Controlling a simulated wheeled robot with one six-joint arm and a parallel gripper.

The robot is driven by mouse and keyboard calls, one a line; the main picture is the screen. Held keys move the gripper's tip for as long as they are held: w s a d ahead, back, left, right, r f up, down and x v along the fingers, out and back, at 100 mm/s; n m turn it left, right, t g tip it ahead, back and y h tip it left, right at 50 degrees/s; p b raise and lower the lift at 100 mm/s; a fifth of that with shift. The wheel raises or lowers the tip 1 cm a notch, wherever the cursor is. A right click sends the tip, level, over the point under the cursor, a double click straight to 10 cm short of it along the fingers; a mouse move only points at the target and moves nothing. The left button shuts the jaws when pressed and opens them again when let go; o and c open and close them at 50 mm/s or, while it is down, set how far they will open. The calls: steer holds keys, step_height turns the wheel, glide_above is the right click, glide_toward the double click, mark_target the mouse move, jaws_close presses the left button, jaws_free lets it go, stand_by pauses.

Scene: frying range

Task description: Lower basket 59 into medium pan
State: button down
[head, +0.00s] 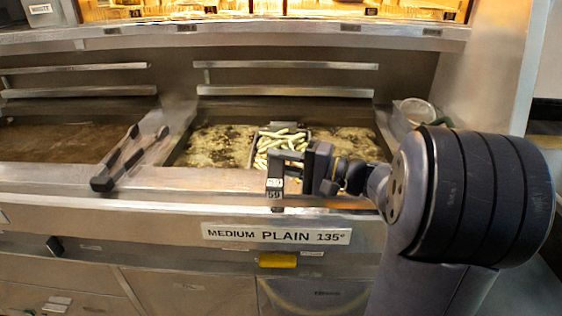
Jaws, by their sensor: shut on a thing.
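The medium pan (213,148) is the right-hand frying vat, with bubbling oil, above a label reading "MEDIUM PLAIN 135°". Basket 59 (257,152) is over this pan, filled with pale cut sticks. Its handle carries tags reading 59 and hangs toward the pan's front edge. My gripper (302,163) comes from the right and is shut on the basket's handle. The fingertips are small and partly hidden by the wrist. I cannot tell how deep the basket sits in the oil.
Another oil vat (60,140) lies at the left. A dark-handled item (128,158) rests on the divider between the vats. A round metal container (416,112) stands right of the medium pan. Metal rails (287,91) run along the back wall. A yellow part (277,260) is on the front panel.

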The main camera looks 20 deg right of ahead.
steer(key=shift+f, duration=0.1)
stand_by(0.3)
steer(key=c, duration=1.2)
jaws_free()
steer(key=shift+o, duration=0.2)
steer(key=shift+f, duration=0.1)
steer(key=v, duration=1)
steer(key=shift+s+d, duration=0.3)
steer(key=x, duration=1.1)
steer(key=shift+d+r, duration=0.1)
steer(key=shift+r, duration=0.2)
